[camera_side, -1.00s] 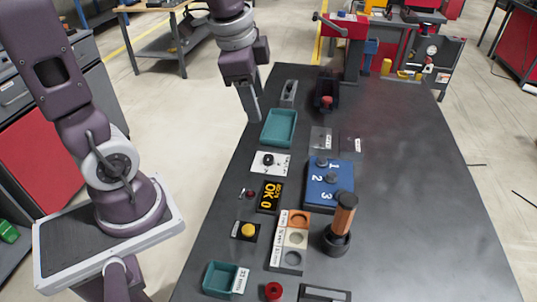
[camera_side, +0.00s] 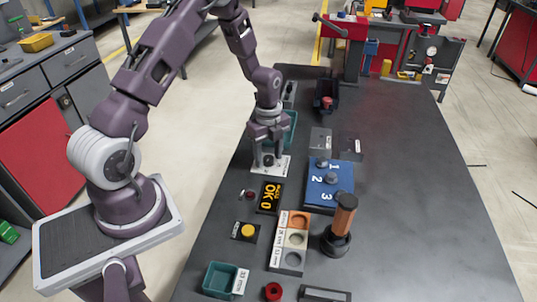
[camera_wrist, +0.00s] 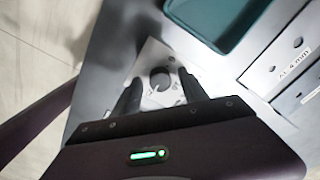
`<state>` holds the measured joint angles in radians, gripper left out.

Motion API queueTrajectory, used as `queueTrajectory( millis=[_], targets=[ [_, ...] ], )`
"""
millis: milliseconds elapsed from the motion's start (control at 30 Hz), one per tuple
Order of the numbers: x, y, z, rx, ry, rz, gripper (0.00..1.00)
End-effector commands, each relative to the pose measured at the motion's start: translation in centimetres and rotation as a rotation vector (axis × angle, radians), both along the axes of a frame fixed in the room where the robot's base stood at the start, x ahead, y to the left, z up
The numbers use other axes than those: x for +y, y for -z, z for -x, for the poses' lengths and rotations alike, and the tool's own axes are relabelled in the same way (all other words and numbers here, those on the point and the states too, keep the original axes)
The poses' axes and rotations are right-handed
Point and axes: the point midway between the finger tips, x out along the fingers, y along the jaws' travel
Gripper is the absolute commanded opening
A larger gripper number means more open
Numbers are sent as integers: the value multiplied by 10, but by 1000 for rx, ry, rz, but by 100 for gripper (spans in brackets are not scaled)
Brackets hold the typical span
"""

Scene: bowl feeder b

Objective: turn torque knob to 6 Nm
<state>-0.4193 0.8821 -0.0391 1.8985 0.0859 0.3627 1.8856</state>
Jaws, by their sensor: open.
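The torque knob (camera_wrist: 160,80) is a small dark round knob on a white plate (camera_wrist: 152,55). In the side view the knob (camera_side: 268,160) sits at the table's left part, on the white plate (camera_side: 284,166). My gripper (camera_side: 268,160) points down over the plate, with one finger on each side of the knob. In the wrist view my gripper (camera_wrist: 160,92) is open, its dark fingers to the left and right of the knob and apart from it. The scale marks on the plate are too blurred to read.
A teal tray (camera_side: 291,128) lies just behind the plate; it also shows in the wrist view (camera_wrist: 190,31). A blue numbered block (camera_side: 318,198) stands to the right.

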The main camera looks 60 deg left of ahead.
Motion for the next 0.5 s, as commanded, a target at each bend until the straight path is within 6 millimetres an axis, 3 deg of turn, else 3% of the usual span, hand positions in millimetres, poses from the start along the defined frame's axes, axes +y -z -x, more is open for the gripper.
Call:
queueTrajectory(
  millis=[167, 400, 500],
  targets=[
    [0, 0, 0, 0, 0, 0, 49],
    [0, -1, 0, 0, -1, 0, 2],
    [0, -1, 0, 0, -1, 0, 0]
  ],
)
